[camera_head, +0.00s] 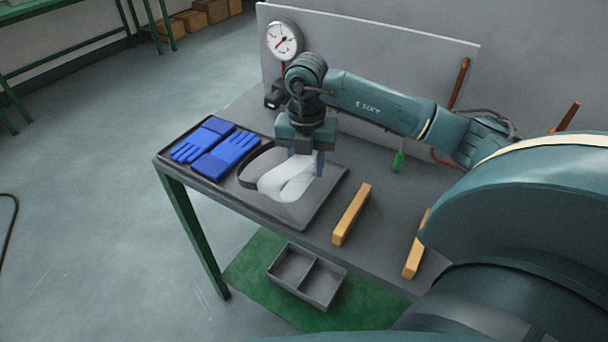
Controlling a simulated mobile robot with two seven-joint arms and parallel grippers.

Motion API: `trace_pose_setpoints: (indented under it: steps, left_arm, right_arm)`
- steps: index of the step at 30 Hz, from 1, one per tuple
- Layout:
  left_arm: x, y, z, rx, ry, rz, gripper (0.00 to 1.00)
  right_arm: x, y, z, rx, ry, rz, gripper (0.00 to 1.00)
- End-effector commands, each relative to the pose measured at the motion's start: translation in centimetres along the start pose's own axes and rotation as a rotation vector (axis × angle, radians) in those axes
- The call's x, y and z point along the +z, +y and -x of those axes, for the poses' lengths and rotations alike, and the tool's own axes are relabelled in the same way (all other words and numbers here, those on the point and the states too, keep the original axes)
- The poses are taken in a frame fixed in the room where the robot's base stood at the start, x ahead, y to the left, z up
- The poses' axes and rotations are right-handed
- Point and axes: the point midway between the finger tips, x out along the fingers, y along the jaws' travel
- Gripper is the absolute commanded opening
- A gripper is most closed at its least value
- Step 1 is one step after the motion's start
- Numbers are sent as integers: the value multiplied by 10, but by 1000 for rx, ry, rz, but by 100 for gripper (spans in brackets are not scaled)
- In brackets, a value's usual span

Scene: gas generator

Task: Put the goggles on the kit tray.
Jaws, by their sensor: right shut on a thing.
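The clear goggles (287,183) with a dark strap (256,162) are at the right part of the dark grey kit tray (318,208). My right gripper (304,165) points down over the tray and is shut on the goggles at their upper edge. The goggles are over the tray floor; I cannot tell if they touch it. Blue gloves (216,146) lie in the left part of the tray. The fingertips are partly hidden against the goggles. My left gripper is not in view.
Wooden blocks (351,214) lie on the table right of the tray. A gauge (283,40) stands by the pale back panel (385,45). A two-compartment grey bin (306,276) sits on a green mat (252,262) below.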

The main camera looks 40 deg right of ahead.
Motion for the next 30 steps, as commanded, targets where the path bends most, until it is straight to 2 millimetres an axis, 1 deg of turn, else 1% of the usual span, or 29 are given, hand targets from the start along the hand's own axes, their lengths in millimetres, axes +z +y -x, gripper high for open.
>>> trace_pose_setpoints:
  steps: [5,9,11,21,22,27,30]
  left_arm:
    - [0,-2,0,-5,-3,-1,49]
    - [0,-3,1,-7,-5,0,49]
    - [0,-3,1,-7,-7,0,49]
    - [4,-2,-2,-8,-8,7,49]
    - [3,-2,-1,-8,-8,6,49]
    - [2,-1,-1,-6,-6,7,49]
    - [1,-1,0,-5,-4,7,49]
  right_arm:
    - [0,0,-14,-1,1,0,16]
    - [0,0,-35,-1,1,1,16]
    - [0,0,-40,0,1,1,16]
    - [0,1,-45,2,-1,2,16]
    - [0,1,-44,2,-1,2,41]
    - [0,1,-44,1,-1,2,55]
    - [0,1,-43,1,-1,2,61]
